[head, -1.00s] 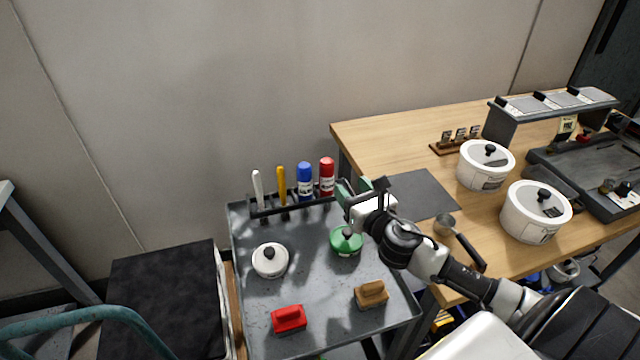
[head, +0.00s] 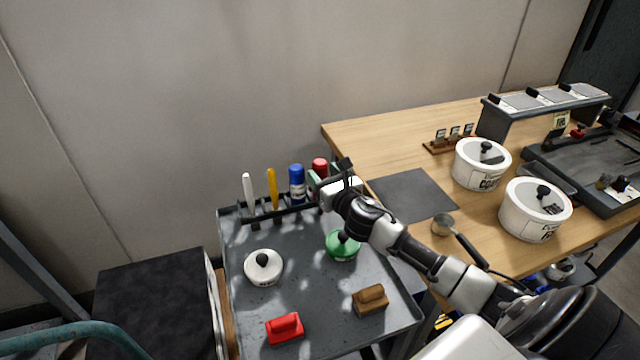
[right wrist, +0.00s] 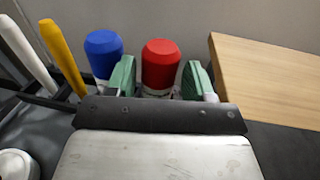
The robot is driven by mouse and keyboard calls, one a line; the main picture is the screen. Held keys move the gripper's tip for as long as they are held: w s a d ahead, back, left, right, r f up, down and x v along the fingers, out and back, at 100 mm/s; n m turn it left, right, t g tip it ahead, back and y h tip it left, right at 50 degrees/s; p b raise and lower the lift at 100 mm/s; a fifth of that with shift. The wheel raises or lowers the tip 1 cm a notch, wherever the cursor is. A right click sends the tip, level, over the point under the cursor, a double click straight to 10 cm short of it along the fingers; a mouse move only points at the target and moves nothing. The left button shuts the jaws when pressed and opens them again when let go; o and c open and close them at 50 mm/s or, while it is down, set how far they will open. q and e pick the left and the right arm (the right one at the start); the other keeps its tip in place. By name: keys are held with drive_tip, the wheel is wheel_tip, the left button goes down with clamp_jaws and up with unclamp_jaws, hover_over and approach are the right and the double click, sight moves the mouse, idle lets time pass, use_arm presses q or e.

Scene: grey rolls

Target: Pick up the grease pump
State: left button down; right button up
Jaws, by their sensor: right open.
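A red-capped bottle (head: 319,165) and a blue-capped bottle (head: 297,182) stand in the rack at the back of the grey cart. Their labels are too small to read, so I cannot tell which thing is the grease pump. My right gripper (head: 325,178) is open at the red-capped bottle. In the right wrist view, the red cap (right wrist: 161,62) shows between the two green fingers (right wrist: 159,82), with a gap on each side. The blue cap (right wrist: 103,55) is just left of the left finger. The red bottle's lower part is hidden by my gripper. My left gripper is not in view.
The cart tray (head: 305,255) holds a white lidded pot (head: 263,268), a green pot (head: 342,247), a red brush (head: 284,329) and a brown brush (head: 370,300). White and yellow sticks stand left in the rack. A wooden table (head: 375,145) adjoins on the right.

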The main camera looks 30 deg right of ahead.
drive_tip(key=shift+w+f, duration=0.1)
drive_tip(key=shift+w, duration=1.05)
drive_tip(key=shift+s, duration=0.1)
drive_tip(key=c, duration=0.7)
